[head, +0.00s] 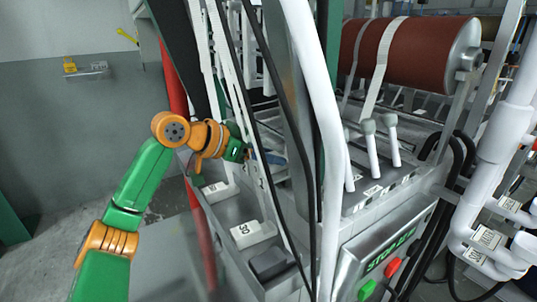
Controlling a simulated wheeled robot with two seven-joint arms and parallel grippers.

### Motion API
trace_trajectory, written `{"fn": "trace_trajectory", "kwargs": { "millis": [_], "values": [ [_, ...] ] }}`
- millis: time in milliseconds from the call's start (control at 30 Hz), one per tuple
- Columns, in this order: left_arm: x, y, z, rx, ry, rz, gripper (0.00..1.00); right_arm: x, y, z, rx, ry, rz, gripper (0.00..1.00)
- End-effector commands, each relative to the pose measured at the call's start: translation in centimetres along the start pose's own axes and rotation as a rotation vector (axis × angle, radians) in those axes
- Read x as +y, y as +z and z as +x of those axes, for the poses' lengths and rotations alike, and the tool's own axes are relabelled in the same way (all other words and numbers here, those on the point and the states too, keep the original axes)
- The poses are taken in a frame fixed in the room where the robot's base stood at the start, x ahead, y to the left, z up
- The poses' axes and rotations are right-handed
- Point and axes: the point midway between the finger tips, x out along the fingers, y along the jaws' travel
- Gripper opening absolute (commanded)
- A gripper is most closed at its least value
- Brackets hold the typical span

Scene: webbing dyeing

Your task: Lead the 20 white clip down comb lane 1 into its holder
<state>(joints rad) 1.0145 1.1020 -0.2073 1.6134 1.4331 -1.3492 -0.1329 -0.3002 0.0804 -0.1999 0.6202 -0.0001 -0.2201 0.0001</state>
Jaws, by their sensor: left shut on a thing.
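My left gripper (243,153) is at the end of the green and orange arm, beside the machine's left end. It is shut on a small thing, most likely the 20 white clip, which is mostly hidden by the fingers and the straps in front. White straps (229,60) run down from above close to the gripper. The comb lanes and their numbers cannot be made out. White labelled blocks, one in the middle (250,233) and one farther back (218,190), sit on the grey tray below the gripper. My right gripper is not in view.
A red-brown roller (410,52) with a white strap over it is at the upper right. White levers (372,150) stand above a panel with a green button (367,290) and a red button (392,267). A white post (325,130) and dark cables cross in front.

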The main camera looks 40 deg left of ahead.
Motion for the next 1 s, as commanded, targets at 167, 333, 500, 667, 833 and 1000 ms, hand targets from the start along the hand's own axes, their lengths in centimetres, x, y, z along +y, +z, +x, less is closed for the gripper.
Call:
{"fn": "trace_trajectory", "kwargs": {
  "millis": [167, 333, 500, 667, 833, 1000],
  "values": [
    [0.0, -0.1, 0.0, 0.000, 0.000, 0.000, 0.58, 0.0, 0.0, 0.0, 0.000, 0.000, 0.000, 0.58],
    [0.0, 0.0, 0.0, 0.000, 0.000, 0.000, 0.79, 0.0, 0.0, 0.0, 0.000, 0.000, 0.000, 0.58],
    [0.0, 0.0, 0.0, 0.000, 0.000, 0.000, 0.79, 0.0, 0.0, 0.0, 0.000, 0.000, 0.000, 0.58],
    [-0.1, 0.2, -2.0, 0.002, -0.004, 0.001, 0.79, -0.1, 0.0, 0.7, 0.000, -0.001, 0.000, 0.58],
    [-0.1, 0.1, -5.6, 0.001, -0.003, -0.001, 0.79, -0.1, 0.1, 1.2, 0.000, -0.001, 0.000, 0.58],
    [0.0, 0.0, -7.1, 0.001, -0.001, 0.000, 0.79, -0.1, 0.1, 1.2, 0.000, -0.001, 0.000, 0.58]
  ]
}}
